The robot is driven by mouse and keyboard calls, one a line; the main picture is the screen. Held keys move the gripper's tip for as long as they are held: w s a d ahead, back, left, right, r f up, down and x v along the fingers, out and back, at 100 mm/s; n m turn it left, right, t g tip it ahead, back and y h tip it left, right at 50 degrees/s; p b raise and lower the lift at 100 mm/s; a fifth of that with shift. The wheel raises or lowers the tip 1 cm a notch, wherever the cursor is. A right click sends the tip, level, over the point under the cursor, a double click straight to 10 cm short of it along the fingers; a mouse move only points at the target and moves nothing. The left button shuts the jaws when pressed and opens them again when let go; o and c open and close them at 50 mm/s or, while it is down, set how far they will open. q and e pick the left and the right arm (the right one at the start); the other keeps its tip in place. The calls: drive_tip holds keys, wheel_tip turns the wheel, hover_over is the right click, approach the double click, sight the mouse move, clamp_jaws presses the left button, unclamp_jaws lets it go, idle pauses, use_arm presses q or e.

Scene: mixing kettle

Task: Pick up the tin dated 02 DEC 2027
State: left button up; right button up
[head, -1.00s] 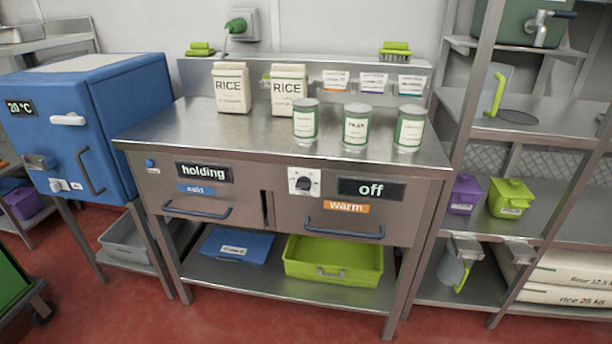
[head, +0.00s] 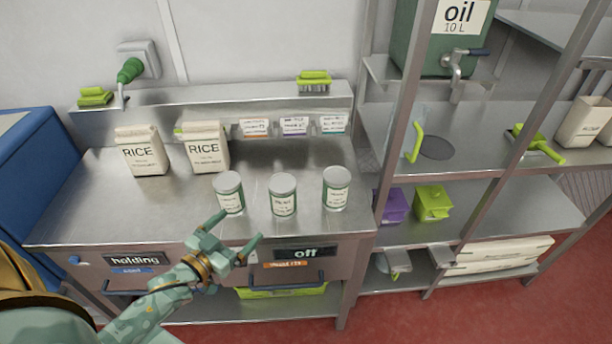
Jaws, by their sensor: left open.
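Three tins with green-and-white labels stand upright in a row on the steel counter: a left tin (head: 229,194), a middle tin (head: 282,195) and a right tin (head: 336,189). The print on their labels is too small to read, so I cannot tell which is dated 02 DEC 2027. My left gripper (head: 238,232) is open and empty, with its fingers pointing up and right. It shows in front of the left and middle tins, near the counter's front edge. My right gripper is not in view.
Two rice bags (head: 142,150) (head: 207,146) stand behind and left of the tins. Three small label cards (head: 294,126) are on the back ledge. A steel rack post (head: 403,110) rises right of the counter. The counter's left part (head: 90,205) is clear.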

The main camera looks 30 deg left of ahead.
use_arm(q)
drive_tip(key=r, duration=0.1)
drive_tip(key=b, duration=0.1)
approach(282, 186)
drive_tip(key=shift+n+t+h, duration=0.3)
drive_tip(key=shift+t+h, duration=0.1)
drive_tip(key=w+f, duration=0.1)
drive_tip(key=w+a, duration=0.1)
drive_tip(key=w, duration=0.1)
drive_tip(key=w+f, duration=0.1)
drive_tip(key=w, duration=0.1)
drive_tip(key=shift+a+f, duration=0.15)
drive_tip(key=shift+f, duration=0.15)
drive_tip(key=w, duration=0.2)
drive_tip(key=w+d, duration=0.1)
drive_tip(key=w, duration=0.1)
drive_tip(key=w+b, duration=0.1)
drive_tip(key=w, duration=0.1)
drive_tip(key=shift+d+r, duration=0.2)
drive_tip(key=shift+d, duration=0.05)
drive_tip(key=shift+r, duration=0.1)
drive_tip(key=c, duration=1.4)
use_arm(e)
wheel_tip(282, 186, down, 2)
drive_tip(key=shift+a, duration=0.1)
